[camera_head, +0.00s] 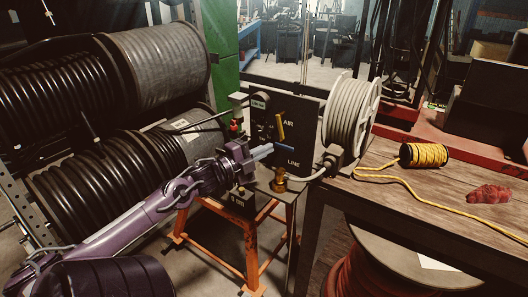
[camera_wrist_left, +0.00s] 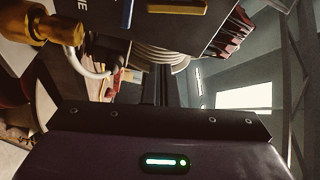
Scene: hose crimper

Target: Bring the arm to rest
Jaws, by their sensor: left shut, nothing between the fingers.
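My left arm, purple, reaches in from the lower left in the head view. Its gripper (camera_head: 265,150) is shut and empty in front of the dark crimper panel (camera_head: 292,110). The fingertips are close to the blue lever (camera_head: 284,147); I cannot tell whether they touch it. A yellow lever (camera_head: 280,125) stands upright above the blue one. In the left wrist view, the blue lever (camera_wrist_left: 127,12) and yellow lever (camera_wrist_left: 178,7) show at the top edge, with a brass fitting (camera_wrist_left: 40,25) at the upper left. The fingers are not visible there. My right gripper is not in view.
The crimper stands on an orange stand (camera_head: 250,245). Big black hose reels (camera_head: 60,95) crowd the left. A white hose reel (camera_head: 350,115) stands right of the panel. A wooden table (camera_head: 440,190) at right holds a yellow rope spool (camera_head: 423,155) and a red rag (camera_head: 489,194).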

